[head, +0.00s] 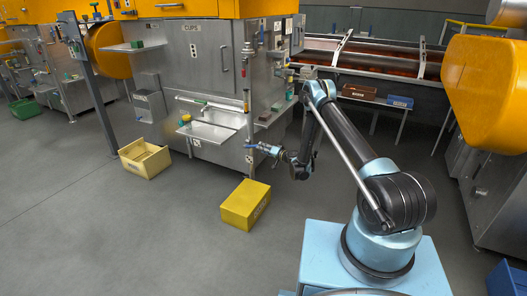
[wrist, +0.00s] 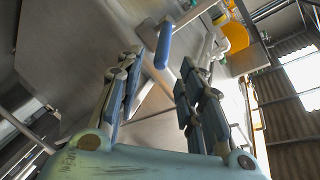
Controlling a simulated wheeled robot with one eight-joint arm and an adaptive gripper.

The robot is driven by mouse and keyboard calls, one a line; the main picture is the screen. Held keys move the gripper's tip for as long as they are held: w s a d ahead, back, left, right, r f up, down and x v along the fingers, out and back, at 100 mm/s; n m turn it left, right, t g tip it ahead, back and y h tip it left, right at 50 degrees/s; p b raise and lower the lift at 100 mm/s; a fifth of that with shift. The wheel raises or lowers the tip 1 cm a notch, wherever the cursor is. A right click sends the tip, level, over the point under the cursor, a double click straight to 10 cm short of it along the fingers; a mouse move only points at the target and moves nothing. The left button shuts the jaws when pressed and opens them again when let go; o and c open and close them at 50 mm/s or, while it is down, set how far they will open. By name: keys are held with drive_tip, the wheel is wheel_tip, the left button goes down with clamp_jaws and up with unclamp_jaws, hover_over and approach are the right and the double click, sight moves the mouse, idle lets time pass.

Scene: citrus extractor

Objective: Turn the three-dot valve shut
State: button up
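My gripper (head: 270,150) is low in front of the steel machine (head: 215,75), near its right front corner. In the wrist view, the two fingers of my gripper (wrist: 160,72) are spread apart with nothing between their pads. A blue lever handle (wrist: 163,45) shows just beyond the fingertips, apart from them as far as I can tell. In the head view a small blue handle (head: 251,146) shows just left of the gripper, by a vertical pipe (head: 246,100). Small dotted labels are on the machine front, one low beside the pipe (head: 250,158); their dots are too small to count surely.
A yellow box (head: 246,204) stands on the floor below my gripper. An open cream crate (head: 146,158) is further left. A steel shelf (head: 207,135) juts from the machine front. A rack with a brown bin (head: 359,92) and blue bin (head: 400,102) stands behind my arm.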

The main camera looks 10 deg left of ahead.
drive_tip(key=shift+r, duration=0.1)
drive_tip(key=c, duration=0.4)
drive_tip(key=shift+w+a+r, duration=0.1)
drive_tip(key=shift+r, duration=0.25)
clamp_jaws()
drive_tip(key=a+r+n+g+h, duration=0.3)
drive_tip(key=r+n+h, duration=0.1)
drive_tip(key=r+n, duration=0.35)
drive_tip(key=a+r+n+g+h, duration=0.25)
drive_tip(key=r+n+h, duration=0.25)
drive_tip(key=r+n, duration=0.25)
hover_over(251, 146)
drive_tip(key=s, duration=0.1)
wheel_tip(251, 146, down, 9)
drive_tip(key=shift+w+d+f+g, duration=0.1)
drive_tip(key=shift+d+f, duration=0.1)
drive_tip(key=shift+f, duration=0.45)
drive_tip(key=shift+w+d+f+g, duration=0.1)
drive_tip(key=shift+d+f, duration=0.05)
drive_tip(key=shift+f, duration=0.45)
drive_tip(key=shift+w+d+f+g, duration=0.1)
drive_tip(key=shift+d+f, duration=0.1)
drive_tip(key=shift+f, duration=0.45)
